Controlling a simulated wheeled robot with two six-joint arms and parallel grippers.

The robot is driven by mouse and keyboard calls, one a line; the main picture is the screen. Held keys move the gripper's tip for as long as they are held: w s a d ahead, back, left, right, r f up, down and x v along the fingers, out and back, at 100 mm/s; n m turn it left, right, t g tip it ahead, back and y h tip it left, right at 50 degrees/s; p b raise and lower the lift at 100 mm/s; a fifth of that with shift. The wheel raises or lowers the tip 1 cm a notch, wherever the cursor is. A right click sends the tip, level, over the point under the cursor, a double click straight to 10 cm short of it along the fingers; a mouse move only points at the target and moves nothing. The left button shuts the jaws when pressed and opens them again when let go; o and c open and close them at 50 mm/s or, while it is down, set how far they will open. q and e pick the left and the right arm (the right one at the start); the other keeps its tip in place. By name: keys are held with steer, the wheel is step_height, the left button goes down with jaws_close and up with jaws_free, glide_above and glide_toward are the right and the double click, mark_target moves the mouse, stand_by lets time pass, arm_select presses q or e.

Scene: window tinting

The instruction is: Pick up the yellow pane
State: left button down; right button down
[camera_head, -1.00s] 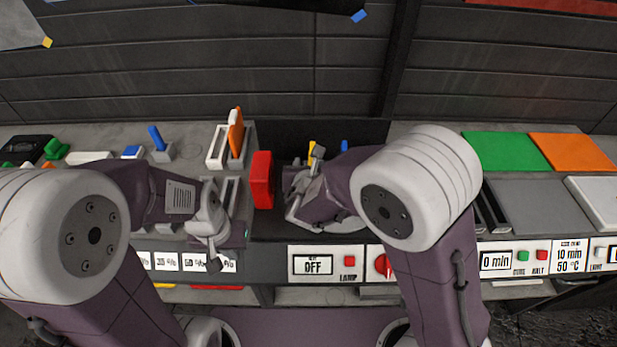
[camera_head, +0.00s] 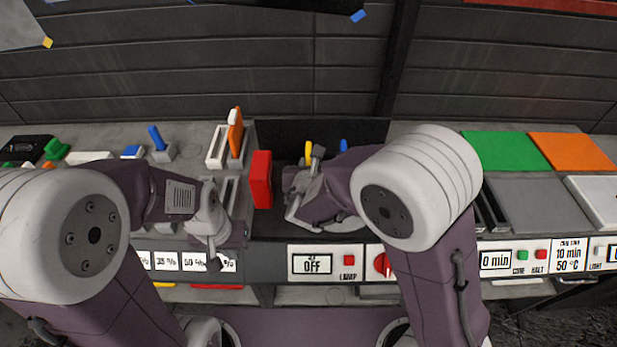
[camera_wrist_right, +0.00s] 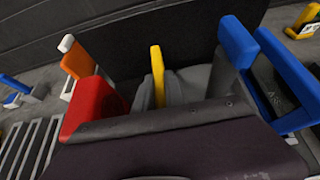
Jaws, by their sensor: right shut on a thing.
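The yellow pane (camera_head: 308,152) stands upright in the dark recessed bay in the middle of the bench, and only its top shows in the head view. In the right wrist view the yellow pane (camera_wrist_right: 157,75) is a narrow upright slab. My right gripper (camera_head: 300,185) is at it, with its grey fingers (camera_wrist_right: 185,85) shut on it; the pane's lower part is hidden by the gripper. My left gripper (camera_head: 213,245) hangs over the front of the bench to the left, and its jaws are too unclear to read.
A red block (camera_head: 261,180) stands just left of my right gripper. A blue piece (camera_head: 344,146) is close on its right. An orange pane (camera_head: 236,132) stands in a white rack. Green (camera_head: 505,151) and orange (camera_head: 573,152) flat panels lie at the right.

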steer(key=shift+r, duration=0.15)
stand_by(0.6)
step_height(320, 180, up, 10)
steer(key=p, duration=0.3)
steer(key=shift+w, duration=0.1)
steer(key=shift+f, duration=0.2)
